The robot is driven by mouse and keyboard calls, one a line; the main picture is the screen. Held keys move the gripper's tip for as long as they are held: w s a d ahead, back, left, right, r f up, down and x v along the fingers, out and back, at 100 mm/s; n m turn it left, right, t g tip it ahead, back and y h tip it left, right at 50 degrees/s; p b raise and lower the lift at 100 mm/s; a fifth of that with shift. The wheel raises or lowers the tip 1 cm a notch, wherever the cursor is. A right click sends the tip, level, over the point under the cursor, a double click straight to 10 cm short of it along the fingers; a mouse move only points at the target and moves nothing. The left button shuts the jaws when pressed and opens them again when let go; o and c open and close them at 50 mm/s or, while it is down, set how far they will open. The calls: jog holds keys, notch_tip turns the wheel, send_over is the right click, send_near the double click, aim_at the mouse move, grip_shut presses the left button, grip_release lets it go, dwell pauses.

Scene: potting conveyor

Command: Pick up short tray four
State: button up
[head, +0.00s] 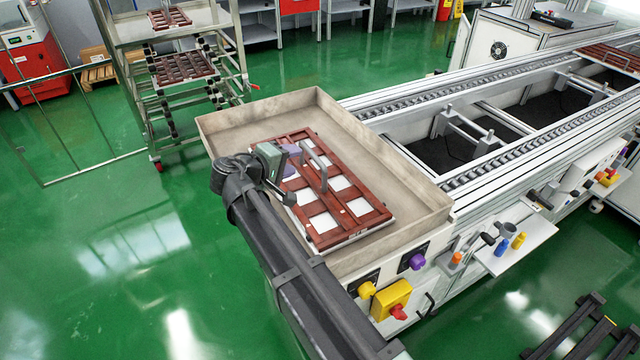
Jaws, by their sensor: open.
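A short reddish-brown tray (367,217) with white square cells and a grey handle bar lies in the beige open box at the near end of the conveyor. I cannot read a number on it, so I cannot tell whether it is tray four. My gripper (306,164) is open at the tray's handle, above the middle of the tray. My wrist and arm hide the tray's left part. I cannot tell whether the fingers touch the handle.
The beige box (225,128) has raised walls around the tray. Roller conveyor rails (440,90) run to the upper right, with another brown tray (612,57) far along. A rack (150,110) with brown trays stands at the upper left. Knobs (395,298) line the box's front.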

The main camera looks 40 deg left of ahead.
aim_at(310, 155)
jog(key=b+x, duration=0.3)
jog(key=x, duration=0.7)
jog(key=shift+w+a+f, duration=0.15)
jog(key=shift+w+f, duration=0.05)
jog(key=shift+f, duration=0.05)
jog(key=shift+r, duration=0.15)
grip_shut()
